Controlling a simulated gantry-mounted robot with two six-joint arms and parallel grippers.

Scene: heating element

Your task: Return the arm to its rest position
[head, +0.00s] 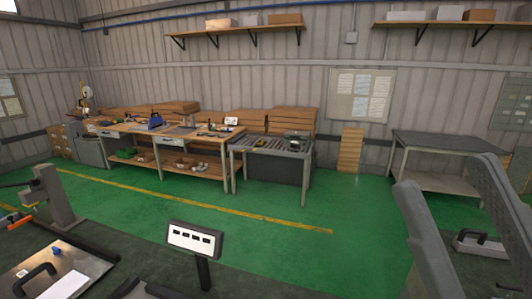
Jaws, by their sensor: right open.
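My right gripper (448,174) is large and close at the right side of the head view. Its two grey fingers point up and stand wide apart, with nothing visible between them. It appears raised in front of the near worktop, clear of the objects there. My left gripper cannot be made out in this view. A flat metal plate (75,262) with a black handle and a small blue part lies at the lower left. No heating element can be clearly identified.
A small white panel with black slots (194,238) stands on a post at the near edge. A grey upright fixture (55,200) stands at the left. A light plate with a dark handle (482,244) lies at the right. Workbenches (200,131) line the far wall beyond open green floor.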

